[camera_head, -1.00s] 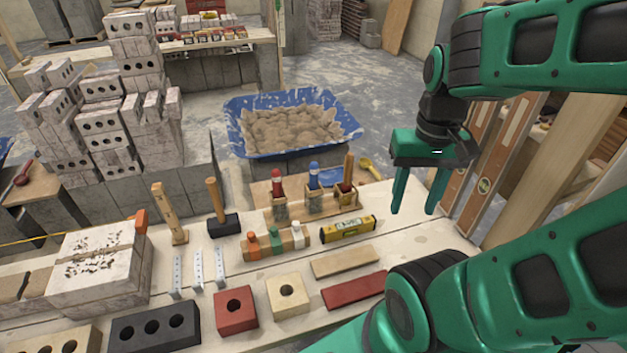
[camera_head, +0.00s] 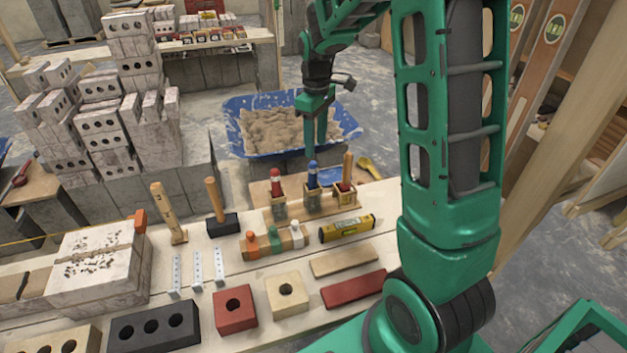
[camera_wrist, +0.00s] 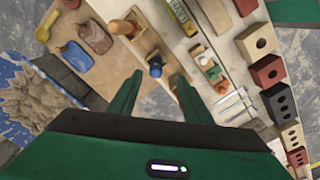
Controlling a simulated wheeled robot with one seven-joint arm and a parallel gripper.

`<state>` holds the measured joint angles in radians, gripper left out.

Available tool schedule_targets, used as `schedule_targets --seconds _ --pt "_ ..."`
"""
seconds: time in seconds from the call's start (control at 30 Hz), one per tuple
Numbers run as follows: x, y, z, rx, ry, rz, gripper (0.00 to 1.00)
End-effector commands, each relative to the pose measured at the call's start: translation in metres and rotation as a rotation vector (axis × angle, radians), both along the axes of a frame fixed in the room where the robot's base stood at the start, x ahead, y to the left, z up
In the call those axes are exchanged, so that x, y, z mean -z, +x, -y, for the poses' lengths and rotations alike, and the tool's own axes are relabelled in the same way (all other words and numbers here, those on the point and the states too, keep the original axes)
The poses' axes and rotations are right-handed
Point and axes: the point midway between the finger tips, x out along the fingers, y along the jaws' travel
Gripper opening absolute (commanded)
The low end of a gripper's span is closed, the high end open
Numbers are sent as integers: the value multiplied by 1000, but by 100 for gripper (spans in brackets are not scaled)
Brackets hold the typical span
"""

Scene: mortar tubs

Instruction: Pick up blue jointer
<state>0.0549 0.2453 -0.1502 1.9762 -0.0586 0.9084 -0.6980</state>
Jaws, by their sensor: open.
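The blue jointer (camera_head: 313,173) stands upright in a small wooden holder at the back of the bench, with its blue handle up. A red-handled tool (camera_head: 276,183) stands in a holder to its left, and a wooden-handled one (camera_head: 347,170) to its right. My gripper (camera_head: 316,150) is open, pointing down, above and just behind the blue jointer in the head view. In the wrist view the blue handle (camera_wrist: 155,66) shows just beyond and between the fingertips of my gripper (camera_wrist: 155,82). The fingers do not appear to touch it.
A yellow level (camera_head: 347,228) and a block with orange, green and white handles (camera_head: 273,241) lie in front of the holders. A black-headed hammer (camera_head: 222,225) stands to the left. A blue tub of sand (camera_head: 240,148) is behind the bench.

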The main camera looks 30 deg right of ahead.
Motion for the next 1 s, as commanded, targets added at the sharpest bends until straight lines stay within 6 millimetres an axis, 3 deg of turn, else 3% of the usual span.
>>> schedule_targets --seconds 0.17,0.4,0.67,1.0 --pt "14 12 -3 -44 3 -3 45" --pt "49 12 -2 -43 3 -3 45" --pt "67 12 -1 -41 3 -2 45" --pt "109 14 2 -40 3 -2 45"
